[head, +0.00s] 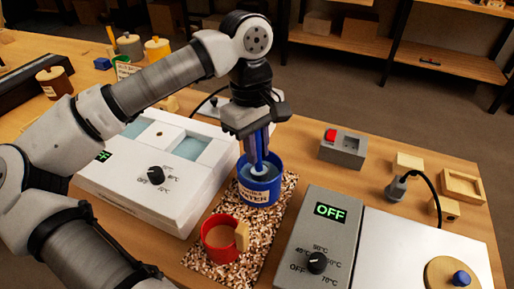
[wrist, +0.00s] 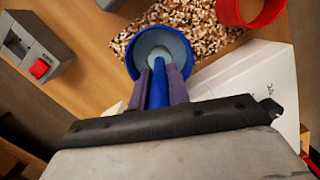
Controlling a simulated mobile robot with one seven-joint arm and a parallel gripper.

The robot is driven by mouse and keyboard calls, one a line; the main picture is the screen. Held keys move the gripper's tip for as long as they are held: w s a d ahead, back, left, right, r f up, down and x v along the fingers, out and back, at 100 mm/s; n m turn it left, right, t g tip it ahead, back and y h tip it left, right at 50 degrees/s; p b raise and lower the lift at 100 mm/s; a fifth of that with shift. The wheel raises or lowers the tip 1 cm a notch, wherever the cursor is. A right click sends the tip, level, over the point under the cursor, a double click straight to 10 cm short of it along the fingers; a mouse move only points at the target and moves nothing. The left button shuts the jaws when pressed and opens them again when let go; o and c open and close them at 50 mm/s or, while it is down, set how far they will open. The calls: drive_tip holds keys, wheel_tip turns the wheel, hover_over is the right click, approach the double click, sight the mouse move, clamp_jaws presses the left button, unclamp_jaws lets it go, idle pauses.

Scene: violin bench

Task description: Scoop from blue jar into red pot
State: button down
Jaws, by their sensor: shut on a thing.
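The blue jar (head: 260,190) stands on the speckled mat and bears a white label that seems to read WATER. Its pale inside shows in the wrist view (wrist: 134,62). My gripper (head: 257,150) points down over the jar, shut on a blue handle (wrist: 159,88), which I take for the scoop. The handle's lower end reaches into the jar; what the scoop holds is hidden. The red pot (head: 208,250), with a wooden handle and brownish contents, stands on the mat in front and to the left of the jar. Its rim shows in the wrist view (wrist: 232,14).
The speckled mat (head: 227,275) lies between a white unit with a dial (head: 120,190) on the left and a grey control box reading OFF (head: 322,240) on the right. A grey box with a red button (head: 343,148) stands behind right. Several small pots stand back left.

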drive_tip(key=shift+r+p, duration=3.5)
drive_tip(key=shift+r, duration=2.3)
